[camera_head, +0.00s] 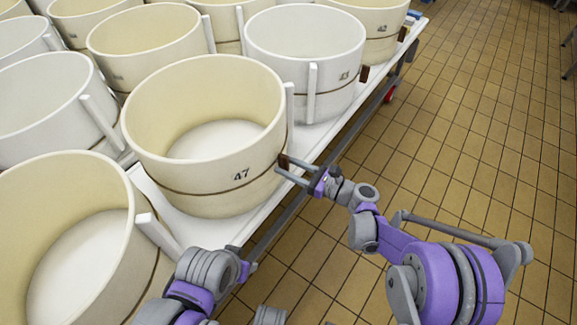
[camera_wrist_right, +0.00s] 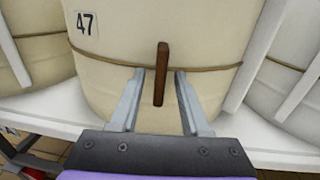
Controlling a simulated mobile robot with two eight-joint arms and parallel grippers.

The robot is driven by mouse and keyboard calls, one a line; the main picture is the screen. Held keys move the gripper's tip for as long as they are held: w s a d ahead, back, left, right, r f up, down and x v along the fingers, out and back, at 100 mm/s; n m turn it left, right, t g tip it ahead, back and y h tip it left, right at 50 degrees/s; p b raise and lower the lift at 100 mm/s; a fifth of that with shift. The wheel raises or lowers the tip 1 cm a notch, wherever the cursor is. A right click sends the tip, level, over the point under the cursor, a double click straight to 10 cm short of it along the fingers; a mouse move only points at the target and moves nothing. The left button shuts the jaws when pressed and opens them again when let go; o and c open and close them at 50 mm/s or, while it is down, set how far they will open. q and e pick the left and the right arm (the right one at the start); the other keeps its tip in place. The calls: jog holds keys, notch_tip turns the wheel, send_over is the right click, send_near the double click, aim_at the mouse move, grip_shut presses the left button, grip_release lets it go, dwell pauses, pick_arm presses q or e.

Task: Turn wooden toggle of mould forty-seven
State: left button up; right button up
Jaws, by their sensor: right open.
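Mould forty-seven (camera_head: 205,170) is a round cream tub with a brown band, standing on the white cart near its edge. Its number also shows in the right wrist view (camera_wrist_right: 86,24). Its brown wooden toggle (camera_wrist_right: 161,72) is upright on the band. In the head view the toggle (camera_head: 283,162) is partly covered by my right gripper (camera_head: 279,165). That gripper is open, with one finger on each side of the toggle's lower part and a gap at both sides. My left gripper (camera_head: 240,266) is low in the head view; its fingers cannot be made out.
Several similar moulds crowd the white cart (camera_head: 190,222), including a white one (camera_head: 305,55) behind and a cream one (camera_head: 75,245) in front. White upright slats (camera_head: 311,92) stand beside them. The tiled floor (camera_head: 455,130) to the right is clear.

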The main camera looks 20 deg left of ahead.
grip_shut()
jog(key=shift+n, duration=0.3)
jog(key=n, duration=1.2)
jog(key=shift+w+r+n, duration=0.1)
jog(key=shift+w+n, duration=0.1)
jog(key=shift+n, duration=2.4)
